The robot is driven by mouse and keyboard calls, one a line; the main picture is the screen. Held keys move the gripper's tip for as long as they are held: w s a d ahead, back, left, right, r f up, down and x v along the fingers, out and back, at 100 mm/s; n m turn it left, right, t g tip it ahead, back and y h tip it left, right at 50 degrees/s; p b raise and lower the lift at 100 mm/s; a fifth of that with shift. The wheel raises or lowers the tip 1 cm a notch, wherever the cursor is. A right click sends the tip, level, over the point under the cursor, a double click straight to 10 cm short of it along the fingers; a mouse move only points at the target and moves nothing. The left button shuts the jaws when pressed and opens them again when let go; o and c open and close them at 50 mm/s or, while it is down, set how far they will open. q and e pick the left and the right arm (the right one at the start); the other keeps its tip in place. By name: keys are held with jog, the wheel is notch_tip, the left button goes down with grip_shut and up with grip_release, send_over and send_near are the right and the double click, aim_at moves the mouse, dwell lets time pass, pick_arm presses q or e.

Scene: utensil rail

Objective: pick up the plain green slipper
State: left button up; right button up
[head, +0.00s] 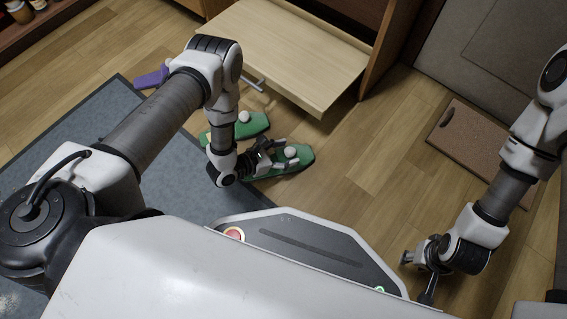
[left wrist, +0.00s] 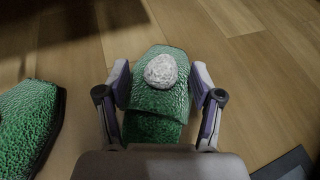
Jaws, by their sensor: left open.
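Two green slippers, each with a white pompom, lie side by side on the wooden floor in the head view. The nearer one (head: 299,161) is at my left gripper (head: 272,156). The farther one (head: 253,126) lies up and to the left, partly hidden by my left arm. In the left wrist view my left gripper (left wrist: 160,80) is open, its fingers either side of a green slipper (left wrist: 155,98) with a pompom. Contact cannot be told. Another green slipper (left wrist: 28,120) is cut off at the left edge. My right gripper (head: 418,273) looks open and empty, low on the right.
A light wooden bench or drawer front (head: 290,50) stands just behind the slippers. A purple slipper (head: 152,78) lies at the edge of a blue-grey mat (head: 60,135). A brown board (head: 468,140) lies on the right. The floor between is clear.

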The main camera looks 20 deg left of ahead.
pick_arm(q)
jog(key=shift+w+d+f, duration=0.4)
jog(key=shift+d+f, duration=0.05)
jog(key=shift+f, duration=0.1)
jog(key=shift+w+r, duration=0.1)
jog(key=shift+r, duration=0.05)
grip_shut()
jog(key=shift+r, duration=0.15)
